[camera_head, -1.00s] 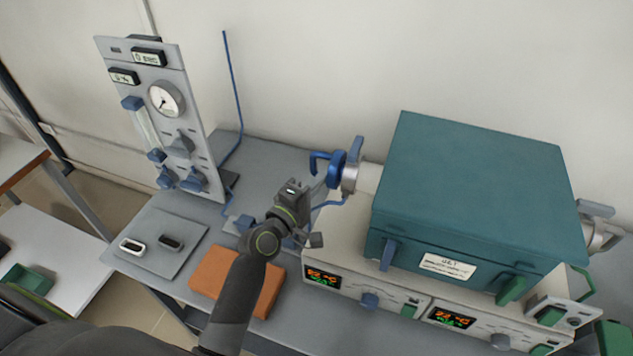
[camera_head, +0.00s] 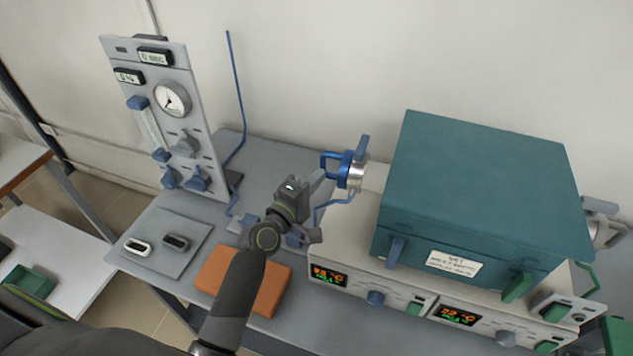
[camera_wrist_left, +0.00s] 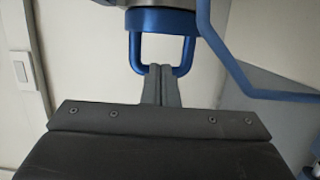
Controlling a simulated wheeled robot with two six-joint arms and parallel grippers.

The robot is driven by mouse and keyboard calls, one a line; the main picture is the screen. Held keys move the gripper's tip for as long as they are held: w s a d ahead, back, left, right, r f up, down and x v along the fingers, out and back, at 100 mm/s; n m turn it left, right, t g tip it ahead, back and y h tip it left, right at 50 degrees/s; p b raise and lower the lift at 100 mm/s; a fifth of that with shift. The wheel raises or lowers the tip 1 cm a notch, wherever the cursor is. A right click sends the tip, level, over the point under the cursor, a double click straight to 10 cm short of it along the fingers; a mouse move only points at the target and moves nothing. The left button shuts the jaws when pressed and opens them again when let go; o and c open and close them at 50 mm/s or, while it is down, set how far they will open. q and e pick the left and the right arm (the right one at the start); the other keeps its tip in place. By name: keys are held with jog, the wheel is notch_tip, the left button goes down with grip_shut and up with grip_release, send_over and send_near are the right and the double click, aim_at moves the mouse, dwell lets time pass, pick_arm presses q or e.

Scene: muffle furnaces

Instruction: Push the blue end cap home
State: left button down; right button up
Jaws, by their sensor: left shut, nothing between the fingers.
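The blue end cap (camera_head: 346,167) is at the left end of the furnace tube, against the metal flange (camera_head: 357,176). Its blue loop handle points left. The cap also shows at the top of the left wrist view (camera_wrist_left: 162,22), with the handle hanging toward my fingers. My left gripper (camera_head: 319,181) is shut and empty. In the left wrist view its fingertips (camera_wrist_left: 160,72) overlap the middle of the handle's crossbar and appear to touch it. Whether a gap remains between cap and flange is hard to tell. My right gripper is not in view.
The teal furnace (camera_head: 480,180) stands right of the cap on its control base. A gas panel (camera_head: 165,120) with a gauge stands at the left. A thin blue line (camera_head: 236,90) rises behind. An orange block (camera_head: 243,280) and a grey mat (camera_head: 190,262) lie in front.

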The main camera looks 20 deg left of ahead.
pick_arm(q)
jog(key=s+a+f+m+g+y+b, duration=0.15)
jog(key=s+a+f+m+g, duration=0.3)
jog(key=s, duration=0.65)
jog(key=s+a+f+m+g+y, duration=0.3)
jog(key=s+a+f+m+g, duration=0.15)
jog(key=s, duration=0.75)
jog(key=s+a+f+m+g+y+b, duration=0.15)
jog(key=s+a+f+m+g, duration=0.3)
jog(key=s, duration=0.65)
notch_tip(320, 180, down, 24)
jog(key=s+a+f+g, duration=0.1)
jog(key=a+g, duration=0.1)
jog(key=s+d+f, duration=0.1)
jog(key=s+f, duration=1.3)
jog(key=shift+s+d+f+m+g+p, duration=0.25)
jog(key=shift+s+f+m+g+p, duration=0.1)
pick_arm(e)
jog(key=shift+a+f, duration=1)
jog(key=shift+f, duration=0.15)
